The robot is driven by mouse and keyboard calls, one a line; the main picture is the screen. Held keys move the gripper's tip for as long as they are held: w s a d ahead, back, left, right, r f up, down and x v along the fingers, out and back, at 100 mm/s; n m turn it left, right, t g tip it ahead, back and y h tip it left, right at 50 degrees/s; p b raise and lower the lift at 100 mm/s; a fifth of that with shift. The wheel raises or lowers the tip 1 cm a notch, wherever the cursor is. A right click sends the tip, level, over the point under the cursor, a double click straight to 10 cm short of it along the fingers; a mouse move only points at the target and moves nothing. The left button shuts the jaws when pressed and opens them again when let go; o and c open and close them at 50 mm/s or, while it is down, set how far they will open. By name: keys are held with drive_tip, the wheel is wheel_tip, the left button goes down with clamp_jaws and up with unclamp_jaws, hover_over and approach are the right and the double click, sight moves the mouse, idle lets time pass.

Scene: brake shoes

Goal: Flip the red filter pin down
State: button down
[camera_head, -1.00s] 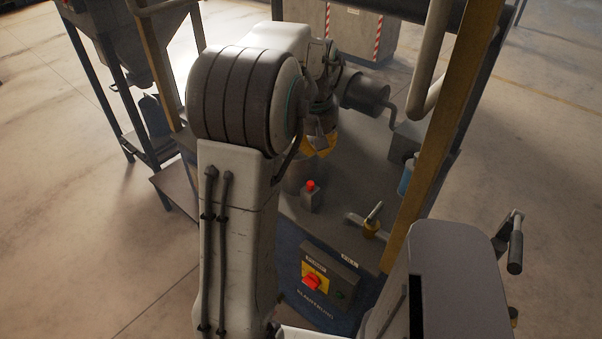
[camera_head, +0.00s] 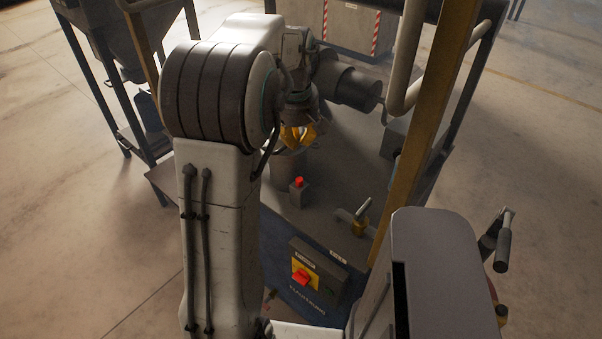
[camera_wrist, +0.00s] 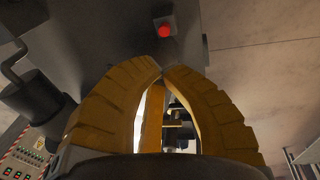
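My gripper (camera_head: 298,136) has yellow fingers and hangs above the dark machine top. In the wrist view its fingertips (camera_wrist: 163,73) meet, with a gap behind them and nothing seen held. I cannot clearly make out a red filter pin. A red button (camera_head: 299,182) on a small grey box stands just below my gripper in the head view; it also shows beyond the fingertips in the wrist view (camera_wrist: 165,31). A red rotary switch (camera_head: 302,277) on a yellow plate is on the machine's front. My gripper touches neither.
A yellow valve with a pale lever (camera_head: 361,221) stands right of the button. A brown post (camera_head: 430,130) rises at the right. A dark cylinder (camera_head: 346,86) lies behind my gripper. A metal hopper stand (camera_head: 110,60) is at the left.

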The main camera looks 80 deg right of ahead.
sight(301, 178)
idle(0.4)
drive_tip(key=d+f, duration=0.1)
drive_tip(key=f, duration=0.3)
drive_tip(key=f+p, duration=0.1)
drive_tip(key=f, duration=0.4)
drive_tip(key=d+f, duration=0.1)
drive_tip(key=f, duration=0.3)
drive_tip(key=shift+s+d+f, duration=0.1)
drive_tip(key=shift+d+f, duration=0.25)
drive_tip(key=shift+f, duration=0.1)
wheel_tip(301, 178, down, 2)
drive_tip(key=shift+f+b, duration=0.1)
drive_tip(key=shift+b, duration=0.95)
drive_tip(key=shift+r, duration=0.3)
drive_tip(key=shift+r+p, duration=0.3)
drive_tip(key=shift+p, duration=0.15)
wheel_tip(301, 178, up, 13)
drive_tip(key=a, duration=0.2)
drive_tip(key=shift+a+p, duration=0.35)
drive_tip(key=shift+p, duration=0.05)
